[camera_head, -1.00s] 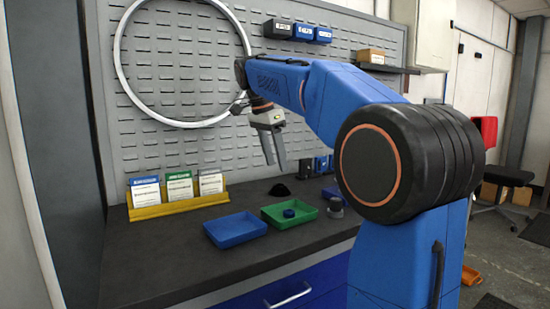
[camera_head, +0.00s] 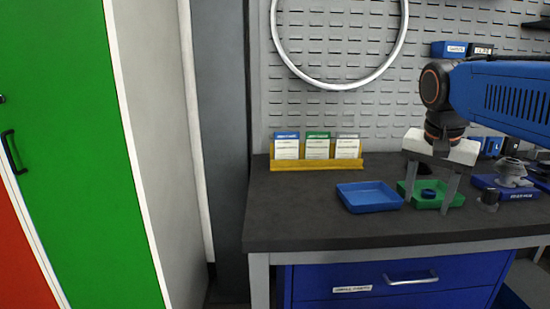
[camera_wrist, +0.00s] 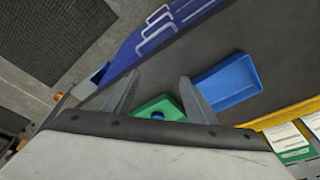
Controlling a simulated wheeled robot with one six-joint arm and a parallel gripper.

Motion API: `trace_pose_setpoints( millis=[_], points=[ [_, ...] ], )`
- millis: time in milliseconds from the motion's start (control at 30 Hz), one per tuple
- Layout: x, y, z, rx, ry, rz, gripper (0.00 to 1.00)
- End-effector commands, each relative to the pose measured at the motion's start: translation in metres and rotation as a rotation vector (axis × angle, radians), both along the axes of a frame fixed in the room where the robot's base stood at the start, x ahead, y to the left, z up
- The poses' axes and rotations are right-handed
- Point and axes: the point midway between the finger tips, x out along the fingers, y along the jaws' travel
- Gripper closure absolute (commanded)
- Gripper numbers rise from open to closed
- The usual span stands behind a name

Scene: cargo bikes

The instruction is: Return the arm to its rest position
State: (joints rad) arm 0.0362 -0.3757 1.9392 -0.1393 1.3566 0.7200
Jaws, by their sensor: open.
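My gripper (camera_head: 430,188) hangs at the end of my blue arm, above the right part of the dark workbench (camera_head: 300,215). Its two grey fingers point down and stand apart, with nothing between them.
A yellow card holder (camera_head: 318,166) stands at the bench's back left. A wheel rim (camera_head: 398,50) hangs on the pegboard. Blue bins (camera_head: 449,49) are at upper right. A green cabinet (camera_head: 75,150) stands at left. The bench's front left is clear.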

Motion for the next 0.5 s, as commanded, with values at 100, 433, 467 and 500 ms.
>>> trace_pose_setpoints(
  millis=[100,433,467,500],
  points=[
    [-0.033,0.011,-0.032,-0.006,-0.018,0.143,0.49],
    [-0.110,0.035,-0.127,-0.047,-0.086,0.516,0.49],
    [-0.116,0.037,-0.136,-0.054,-0.091,0.546,0.49],
    [-0.124,0.039,-0.147,-0.062,-0.101,0.583,0.49]
  ],
)
